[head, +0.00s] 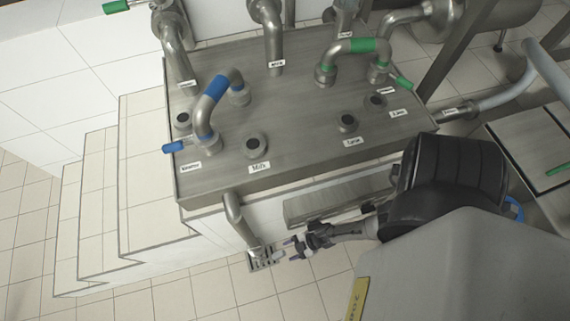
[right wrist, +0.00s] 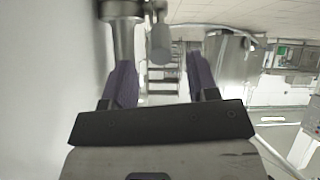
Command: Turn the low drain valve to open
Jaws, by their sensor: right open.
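The low drain pipe (head: 235,215) bends down from the front of the steel table towards a floor grate. A pale valve handle (head: 278,255) shows at its lower end, beside my right gripper (head: 293,248). In the right wrist view, the grey pipe (right wrist: 124,35) stands at the upper left and the handle (right wrist: 160,42) hangs to its right. My right gripper's purple fingers are apart, and the handle appears ahead between them. I see no contact. Whether the valve is open or closed I cannot tell. My left gripper is not in view.
The steel table (head: 300,135) carries labelled ports and blue and green handled pipes. Tiled steps (head: 140,180) rise at the left. A grey ledge (head: 335,197) juts out above my right gripper. The floor grate (head: 260,262) lies below the pipe. The tiled floor in front is clear.

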